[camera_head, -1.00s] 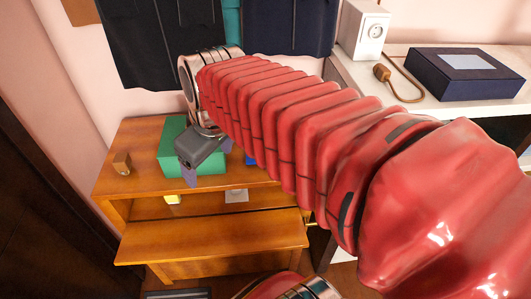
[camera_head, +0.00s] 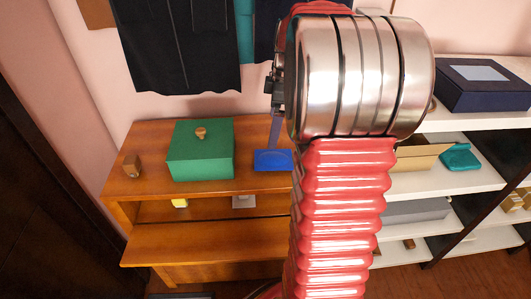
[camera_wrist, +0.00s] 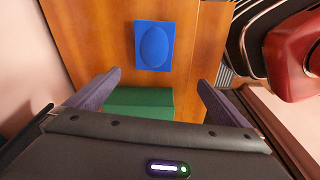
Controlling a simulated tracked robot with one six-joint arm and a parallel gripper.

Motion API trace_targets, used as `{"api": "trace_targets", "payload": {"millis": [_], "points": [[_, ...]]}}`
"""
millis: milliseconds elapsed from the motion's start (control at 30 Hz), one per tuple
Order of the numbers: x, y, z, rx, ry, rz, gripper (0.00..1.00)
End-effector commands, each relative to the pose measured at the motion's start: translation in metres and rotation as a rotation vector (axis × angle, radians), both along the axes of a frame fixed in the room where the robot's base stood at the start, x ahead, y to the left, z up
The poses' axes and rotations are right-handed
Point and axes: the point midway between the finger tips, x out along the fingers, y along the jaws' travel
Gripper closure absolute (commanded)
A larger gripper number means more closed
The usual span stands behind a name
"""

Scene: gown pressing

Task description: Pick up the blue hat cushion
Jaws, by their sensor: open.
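The blue hat cushion (camera_head: 272,160) lies on the wooden cabinet top, right of the green box. It is a flat blue block with an oval pad on top. In the wrist view the cushion (camera_wrist: 154,46) lies beyond and between my fingertips, with bare wood around it. My gripper (camera_wrist: 159,77) is open and empty, its two purple-grey fingers spread apart. In the head view one finger shows just above the cushion; the rest of my gripper is mostly hidden behind my arm. The fingers appear apart from the cushion.
The green box (camera_head: 200,165) with a wooden knob stands close left of the cushion. Dark garments (camera_head: 180,45) hang behind. White shelves (camera_head: 470,180) with boxes stand at the right.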

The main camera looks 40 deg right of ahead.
Motion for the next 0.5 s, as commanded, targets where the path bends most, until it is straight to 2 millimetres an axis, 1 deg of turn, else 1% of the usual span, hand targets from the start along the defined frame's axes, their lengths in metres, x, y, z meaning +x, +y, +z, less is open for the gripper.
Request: {"api": "trace_targets", "payload": {"millis": [33, 100, 200, 300, 500], "points": [[0.000, -0.013, -0.007, 0.007, 0.005, 0.016, 0.00], [0.000, -0.025, -0.013, 0.016, 0.008, 0.047, 0.00], [-0.001, -0.035, -0.018, 0.022, 0.010, 0.073, 0.00], [-0.001, -0.039, -0.019, 0.024, 0.009, 0.084, 0.00], [-0.001, -0.039, -0.019, 0.023, 0.009, 0.085, 0.00]]}}
